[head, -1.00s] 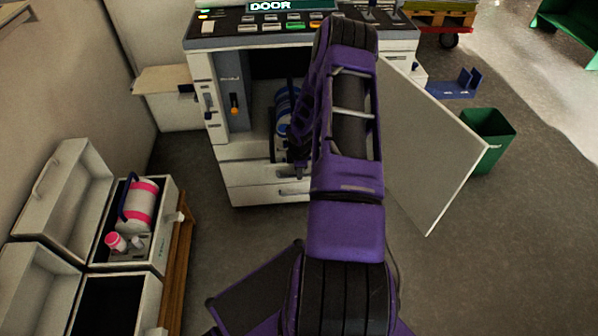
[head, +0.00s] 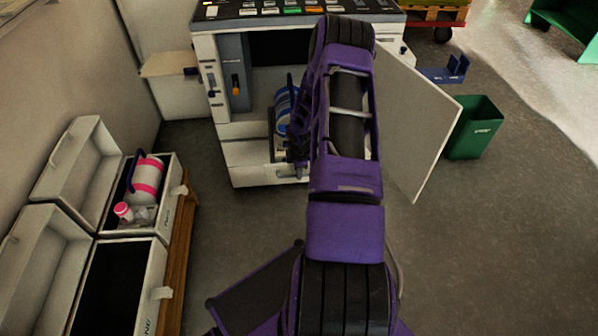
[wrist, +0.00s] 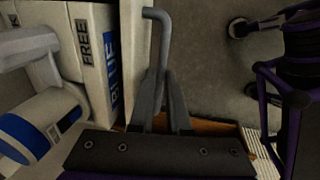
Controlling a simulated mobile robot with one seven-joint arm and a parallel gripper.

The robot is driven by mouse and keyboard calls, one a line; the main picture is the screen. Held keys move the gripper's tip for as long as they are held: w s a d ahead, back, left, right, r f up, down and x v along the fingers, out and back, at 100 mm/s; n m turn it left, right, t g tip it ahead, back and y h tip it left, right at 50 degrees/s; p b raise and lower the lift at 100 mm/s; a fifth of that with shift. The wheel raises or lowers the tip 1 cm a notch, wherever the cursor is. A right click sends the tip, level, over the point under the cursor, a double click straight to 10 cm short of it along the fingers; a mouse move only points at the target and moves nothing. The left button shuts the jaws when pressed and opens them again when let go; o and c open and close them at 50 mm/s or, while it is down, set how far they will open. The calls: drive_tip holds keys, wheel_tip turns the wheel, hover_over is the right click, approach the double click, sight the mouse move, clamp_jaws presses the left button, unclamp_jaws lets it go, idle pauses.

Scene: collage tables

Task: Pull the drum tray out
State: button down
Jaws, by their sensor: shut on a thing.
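The blue-and-white drum (head: 284,108) sits in the open bay of the white machine (head: 235,158), just left of my arm. In the wrist view the drum (wrist: 35,135) is at the lower left, beside a white panel (wrist: 88,45) lettered FREE and BLUE. A grey bent handle (wrist: 161,30) stands at the panel's right. My gripper (wrist: 164,85) is shut on this handle. In the head view my arm hides the gripper's fingers and much of the bay. How far the tray stands out is hard to tell.
The machine's door (head: 412,135) hangs open on the right, near a green bin (head: 474,128). On the left, an open white case (head: 170,205) holds a pink-and-white drum (head: 146,178); an empty case (head: 150,285) is nearer. Floor in front of the machine is clear.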

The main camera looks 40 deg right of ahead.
drive_tip(key=shift+s+a, duration=0.15)
drive_tip(key=shift+s, duration=0.15)
drive_tip(key=c, duration=1.2)
unclamp_jaws()
drive_tip(key=shift+o, duration=0.2)
drive_tip(key=shift+r, duration=0.1)
wheel_tip(320, 180, up, 17)
drive_tip(key=s+a+p, duration=0.1)
drive_tip(key=s+p, duration=0.1)
drive_tip(key=p, duration=0.1)
drive_tip(key=shift+s+a+p, duration=0.3)
drive_tip(key=shift+s+a, duration=0.05)
drive_tip(key=shift+s, duration=0.05)
